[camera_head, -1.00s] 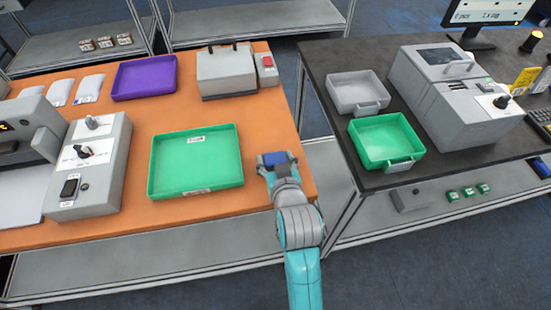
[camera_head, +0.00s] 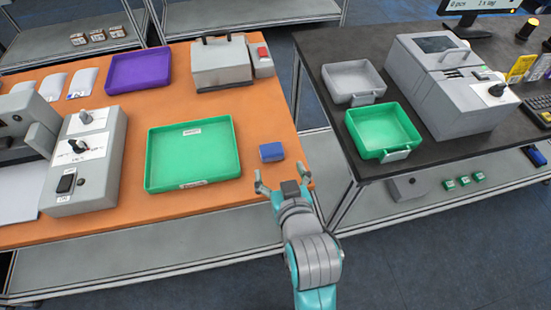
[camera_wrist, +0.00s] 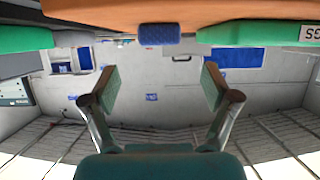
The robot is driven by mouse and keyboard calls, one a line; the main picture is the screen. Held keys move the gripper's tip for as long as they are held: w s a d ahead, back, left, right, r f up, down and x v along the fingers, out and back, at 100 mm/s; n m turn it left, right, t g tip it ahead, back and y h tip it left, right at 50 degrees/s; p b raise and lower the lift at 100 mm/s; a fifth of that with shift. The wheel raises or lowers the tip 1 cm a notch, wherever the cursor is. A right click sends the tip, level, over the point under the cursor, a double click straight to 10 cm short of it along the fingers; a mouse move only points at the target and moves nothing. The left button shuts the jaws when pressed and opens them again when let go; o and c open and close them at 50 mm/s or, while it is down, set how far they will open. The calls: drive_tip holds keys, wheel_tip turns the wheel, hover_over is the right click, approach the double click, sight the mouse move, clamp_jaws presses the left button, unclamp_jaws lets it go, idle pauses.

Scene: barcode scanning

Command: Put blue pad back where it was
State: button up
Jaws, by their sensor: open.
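The blue pad (camera_head: 271,152) lies on the orange table top (camera_head: 215,205), just right of the large green tray (camera_head: 194,157) and apart from it. It also shows at the top of the wrist view (camera_wrist: 159,34), by the orange table edge. My gripper (camera_head: 284,178) is just off the table's front right corner, a little nearer than the pad. Its two fingers are spread wide with nothing between them. In the wrist view the open fingers (camera_wrist: 160,88) point ahead, below the pad in the picture.
A purple tray (camera_head: 139,72) and a grey box machine (camera_head: 222,65) stand at the back of the orange table. A grey control box (camera_head: 84,160) stands left. The dark table on the right holds a small green bin (camera_head: 383,131) and a grey bin (camera_head: 353,82). A gap separates the tables.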

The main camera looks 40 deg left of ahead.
drive_tip(key=shift+v, duration=1.35)
drive_tip(key=s+d+f+m+t+h, duration=0.25)
drive_tip(key=d+f, duration=0.25)
drive_tip(key=d, duration=0.6)
drive_tip(key=s+d+f+m+t+h, duration=0.25)
drive_tip(key=d+f, duration=0.35)
drive_tip(key=d, duration=0.5)
drive_tip(key=s+d+r+m+h, duration=0.1)
drive_tip(key=s+d+m+h, duration=0.1)
drive_tip(key=s+d, duration=0.5)
drive_tip(key=s+d+r+m+t+h, duration=0.1)
drive_tip(key=s+d+m+h, duration=0.1)
drive_tip(key=s+d, duration=0.5)
drive_tip(key=shift+s+d+r+m+h, duration=0.2)
drive_tip(key=shift+s+m+h, duration=0.3)
drive_tip(key=shift+s, duration=1.5)
